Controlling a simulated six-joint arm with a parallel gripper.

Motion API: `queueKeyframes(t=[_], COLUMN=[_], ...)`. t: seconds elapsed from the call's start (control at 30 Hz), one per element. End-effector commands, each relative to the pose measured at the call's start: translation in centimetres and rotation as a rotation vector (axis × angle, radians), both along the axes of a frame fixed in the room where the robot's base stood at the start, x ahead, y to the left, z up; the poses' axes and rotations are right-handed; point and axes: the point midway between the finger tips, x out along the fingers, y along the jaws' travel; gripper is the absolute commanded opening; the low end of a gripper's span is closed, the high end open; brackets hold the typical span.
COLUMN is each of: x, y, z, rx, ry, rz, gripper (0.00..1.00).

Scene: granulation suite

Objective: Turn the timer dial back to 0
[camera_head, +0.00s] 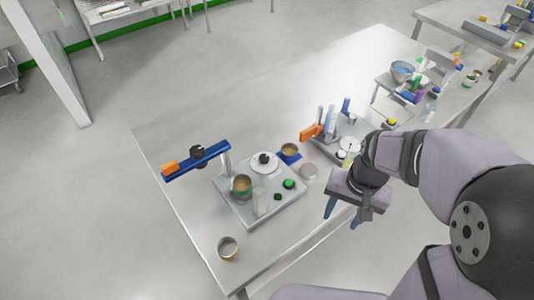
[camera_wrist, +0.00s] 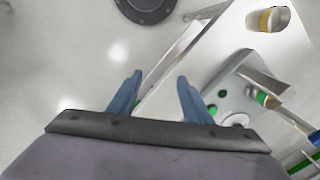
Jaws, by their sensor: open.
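A round white dial with a black knob (camera_head: 265,161) sits on top of a grey benchtop unit (camera_head: 232,202) on the steel table. A second white dial face (camera_head: 349,146) shows on the grey unit (camera_head: 325,150) farther right, close to my arm. No markings are readable on either, so I cannot tell which is the timer or its setting. My gripper (camera_head: 342,215) is open and empty, right of the first unit near the table's front edge, apart from both dials. In the wrist view my blue fingers (camera_wrist: 158,80) are spread, and a grey unit (camera_wrist: 245,82) lies to their right.
A cup (camera_head: 241,186) and green knobs (camera_head: 289,184) are on that unit. Another cup (camera_head: 228,248) stands near the front edge.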

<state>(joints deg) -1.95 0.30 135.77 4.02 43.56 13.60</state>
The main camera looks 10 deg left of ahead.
Motion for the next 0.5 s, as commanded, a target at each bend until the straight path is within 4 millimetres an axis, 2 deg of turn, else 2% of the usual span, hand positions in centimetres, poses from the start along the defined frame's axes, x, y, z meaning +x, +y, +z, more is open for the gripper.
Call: queueKeyframes(t=[0.03, 0.17, 0.3, 0.5], x=[1.9, 7.2, 12.6, 18.5], y=[0.9, 3.9, 7.8, 13.5], z=[0.3, 0.8, 0.8, 0.2], rx=[0.018, 0.077, 0.148, 0.236], ry=[0.005, 0.027, 0.076, 0.174], rz=[-0.076, -0.332, -0.623, -0.982], gripper=[0.45, 0.45, 0.45, 0.45])
